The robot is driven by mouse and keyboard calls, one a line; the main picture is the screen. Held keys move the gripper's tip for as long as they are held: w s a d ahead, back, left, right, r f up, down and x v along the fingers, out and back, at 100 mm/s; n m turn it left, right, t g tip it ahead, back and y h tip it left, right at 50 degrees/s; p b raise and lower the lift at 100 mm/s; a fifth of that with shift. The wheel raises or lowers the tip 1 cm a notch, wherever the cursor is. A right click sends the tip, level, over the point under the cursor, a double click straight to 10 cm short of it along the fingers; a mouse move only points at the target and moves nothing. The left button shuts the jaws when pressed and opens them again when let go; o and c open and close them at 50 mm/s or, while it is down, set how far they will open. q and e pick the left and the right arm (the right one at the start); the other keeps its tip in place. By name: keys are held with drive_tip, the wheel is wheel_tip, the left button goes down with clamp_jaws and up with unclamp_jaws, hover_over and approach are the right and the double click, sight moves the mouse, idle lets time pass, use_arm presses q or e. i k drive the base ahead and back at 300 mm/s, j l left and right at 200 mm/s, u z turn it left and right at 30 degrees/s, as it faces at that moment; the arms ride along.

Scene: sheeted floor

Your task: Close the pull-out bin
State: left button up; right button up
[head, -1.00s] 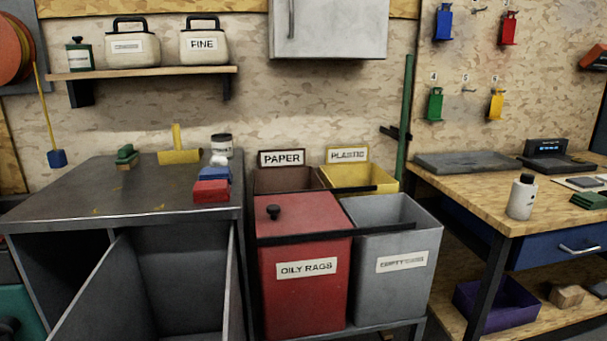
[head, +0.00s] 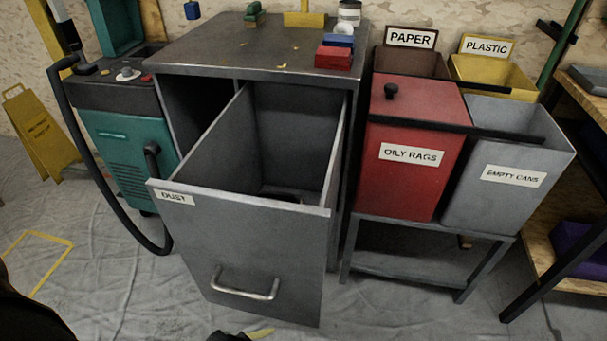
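The pull-out bin (head: 245,245) is a grey metal bin labelled DUST. It stands pulled well out of the dark grey cabinet (head: 230,50), and its open top shows a deep interior with something dark at the bottom. A silver bar handle (head: 245,284) sits low on its front panel. A dark shape fills the lower left corner and a small dark piece shows at the bottom edge; I cannot tell what either is.
A teal machine (head: 128,150) with a black hose stands left of the bin, the hose looping near its side. A yellow floor sign (head: 40,135) is farther left. A rack with the red oily rags bin (head: 410,185) stands at right.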

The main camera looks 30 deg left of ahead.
sight(244, 252)
drive_tip(key=u, duration=1.15)
